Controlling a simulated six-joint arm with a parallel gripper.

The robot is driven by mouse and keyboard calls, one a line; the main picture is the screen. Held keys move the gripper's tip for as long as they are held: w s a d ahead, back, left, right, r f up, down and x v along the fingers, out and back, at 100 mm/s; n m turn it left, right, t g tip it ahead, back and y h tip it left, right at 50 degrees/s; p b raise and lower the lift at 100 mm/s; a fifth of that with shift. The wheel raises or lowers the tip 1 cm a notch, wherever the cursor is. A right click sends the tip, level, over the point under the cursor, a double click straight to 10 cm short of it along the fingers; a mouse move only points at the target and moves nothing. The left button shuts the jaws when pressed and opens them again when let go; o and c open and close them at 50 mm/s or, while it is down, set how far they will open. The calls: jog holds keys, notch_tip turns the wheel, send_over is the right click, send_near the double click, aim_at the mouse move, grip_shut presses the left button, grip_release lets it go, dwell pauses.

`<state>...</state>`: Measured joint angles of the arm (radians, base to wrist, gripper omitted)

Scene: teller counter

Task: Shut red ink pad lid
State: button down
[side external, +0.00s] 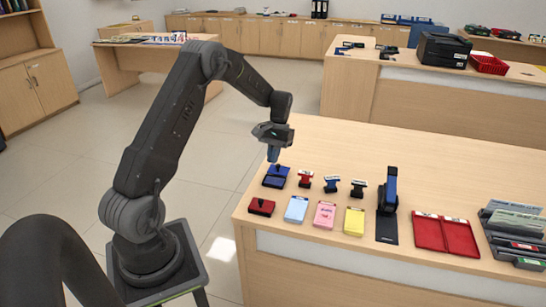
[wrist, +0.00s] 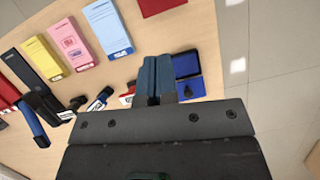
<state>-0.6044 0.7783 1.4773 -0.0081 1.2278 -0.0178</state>
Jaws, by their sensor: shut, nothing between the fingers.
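The red ink pad (side external: 261,207) lies near the left front corner of the counter. It shows as one low, flat red block with its lid apparently down. In the wrist view the red ink pad (wrist: 160,6) is cut off by the top edge. My gripper (side external: 273,154) is shut and empty, above and beyond the red pad, close over the blue ink pad (side external: 276,177). In the wrist view my shut fingers (wrist: 157,75) point toward the blue ink pad (wrist: 188,88), whose dark pad surface and blue lid show side by side. Contact cannot be told.
Red, blue and black stamps (side external: 305,178) stand to the right of the blue pad. Blue, pink (side external: 325,215) and yellow pads lie right of the red pad. Further right are an upright blue-and-black stapler-like tool (side external: 388,190) and an open red case (side external: 428,232). The counter behind is bare.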

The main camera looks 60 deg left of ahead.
aim_at(262, 200)
jog(key=x, duration=0.6)
jog(key=w+a+x, duration=0.1)
jog(key=x, duration=0.2)
jog(key=shift+s+d+f, duration=0.1)
jog(key=shift+d+f, duration=0.05)
jog(key=shift+f, duration=0.3)
jog(key=shift+s+d, duration=0.6)
jog(key=shift+s, duration=0.3)
jog(key=shift+s+d, duration=0.45)
jog(key=shift+s, duration=0.1)
jog(key=shift+s+d+f, duration=0.1)
jog(key=shift+s+d, duration=0.5)
jog(key=shift+s, duration=0.1)
